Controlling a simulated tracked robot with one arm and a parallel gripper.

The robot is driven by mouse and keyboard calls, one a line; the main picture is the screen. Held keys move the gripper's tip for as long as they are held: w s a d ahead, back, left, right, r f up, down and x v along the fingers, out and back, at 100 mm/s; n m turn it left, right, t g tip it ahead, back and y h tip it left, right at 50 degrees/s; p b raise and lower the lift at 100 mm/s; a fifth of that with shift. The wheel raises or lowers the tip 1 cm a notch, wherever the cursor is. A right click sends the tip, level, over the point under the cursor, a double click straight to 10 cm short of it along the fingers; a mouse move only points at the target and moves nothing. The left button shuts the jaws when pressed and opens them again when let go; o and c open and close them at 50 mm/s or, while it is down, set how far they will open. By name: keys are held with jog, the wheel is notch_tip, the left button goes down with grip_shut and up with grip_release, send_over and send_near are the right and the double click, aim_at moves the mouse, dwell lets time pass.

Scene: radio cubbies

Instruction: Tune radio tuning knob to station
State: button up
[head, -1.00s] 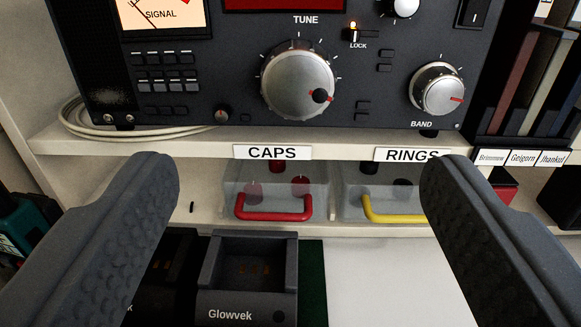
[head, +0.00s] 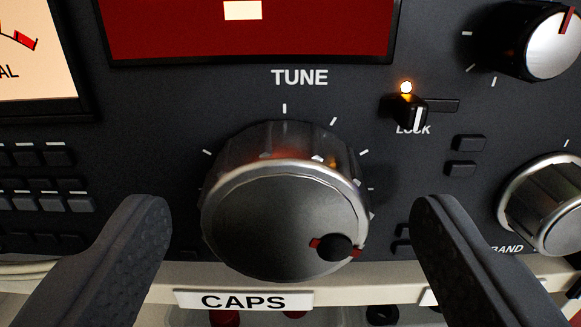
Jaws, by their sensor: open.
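The radio (head: 230,100) fills most of the head view with its dark front panel. Its large silver tuning knob (head: 275,220) sits at the centre under the TUNE label. A red mark and a small black finger stud (head: 335,247) show at the knob's lower right. White tick marks ring the knob. My gripper (head: 290,225) is open, with one grey finger on each side of the knob and visible gaps between. I see no contact with the knob. The red display (head: 180,35) above shows a small pale block at the top; any digits are out of frame.
A lit amber lamp stands above the LOCK switch (head: 415,108) at upper right. The BAND knob (head: 550,210) is close to my right finger. Small buttons (head: 40,180) lie at left. The shelf edge with the CAPS label (head: 243,300) runs just below.

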jog(key=shift+w, duration=0.45)
jog(key=shift+a, duration=0.1)
jog(key=c, duration=1)
jog(key=shift+o, duration=0.2)
jog(key=shift+m+b, duration=0.3)
jog(key=shift+m, duration=2.1)
jog(key=o, duration=1)
jog(key=shift+c, duration=0.2)
